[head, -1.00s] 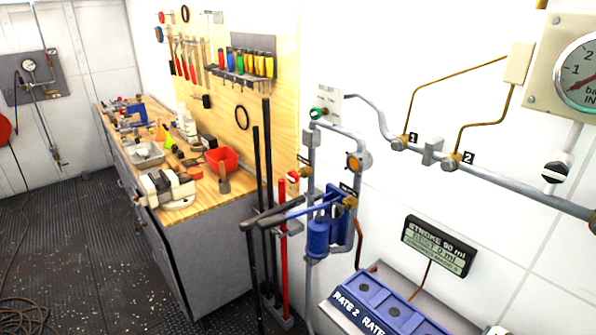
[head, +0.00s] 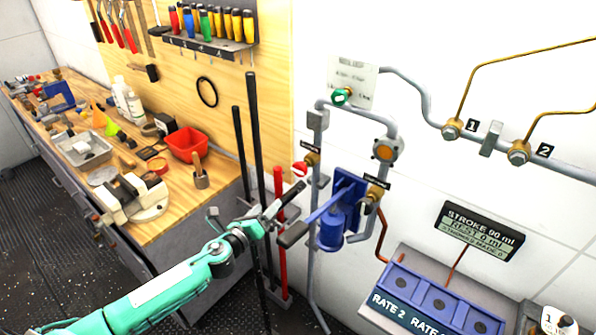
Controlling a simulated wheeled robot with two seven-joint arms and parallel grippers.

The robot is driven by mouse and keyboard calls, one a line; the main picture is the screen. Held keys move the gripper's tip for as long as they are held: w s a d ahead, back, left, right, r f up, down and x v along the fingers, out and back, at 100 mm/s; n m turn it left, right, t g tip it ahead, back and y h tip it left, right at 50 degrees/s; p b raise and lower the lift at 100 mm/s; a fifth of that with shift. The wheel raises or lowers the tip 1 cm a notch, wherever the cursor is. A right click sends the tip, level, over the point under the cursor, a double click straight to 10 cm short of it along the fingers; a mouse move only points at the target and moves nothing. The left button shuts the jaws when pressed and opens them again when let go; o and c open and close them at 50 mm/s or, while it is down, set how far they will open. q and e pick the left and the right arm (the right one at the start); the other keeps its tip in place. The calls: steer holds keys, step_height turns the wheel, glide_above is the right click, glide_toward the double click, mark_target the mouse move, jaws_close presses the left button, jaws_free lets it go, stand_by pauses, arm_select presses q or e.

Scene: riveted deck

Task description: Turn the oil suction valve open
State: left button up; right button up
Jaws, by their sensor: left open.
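A red-and-white knob (head: 300,169) sits on a brass fitting with a small dark label on the left grey pipe. The labels are too small to read, so I cannot tell which is the oil suction valve. My left gripper (head: 285,207) is open, below and left of the red-and-white knob and apart from it. It is close to the dark grip of the pump lever (head: 294,235); I cannot tell if they touch. My right gripper is not in view.
A blue hand pump (head: 334,222) hangs below the knobs, its lever sticking out left. Long bars (head: 254,130) stand left of the pipes. A workbench (head: 215,192) with a red bin (head: 187,145) is at left; a blue rate panel (head: 435,300) is at lower right.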

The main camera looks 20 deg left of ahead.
mark_target(297, 172)
arm_select(q)
steer(key=w+d+r+m+h, duration=0.1)
steer(key=w+m, duration=0.1)
steer(key=w, duration=0.2)
steer(key=w+d+r+m+h+p, duration=0.1)
steer(key=w+d+r+m, duration=0.1)
steer(key=w, duration=0.2)
steer(key=w+d+r+m+p, duration=0.1)
steer(key=w+d+m, duration=0.1)
steer(key=w, duration=0.3)
steer(key=shift+w+r+m+h, duration=0.1)
steer(key=shift+r+m+h, duration=0.1)
steer(key=shift+m+h, duration=0.15)
steer(key=shift+w+d, duration=0.25)
steer(key=shift+w, duration=0.35)
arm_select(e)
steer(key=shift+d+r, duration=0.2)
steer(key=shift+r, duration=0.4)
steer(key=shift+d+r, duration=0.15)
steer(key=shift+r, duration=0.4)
arm_select(q)
steer(key=shift+c, duration=0.3)
steer(key=c, duration=0.9)
steer(key=shift+c, duration=0.2)
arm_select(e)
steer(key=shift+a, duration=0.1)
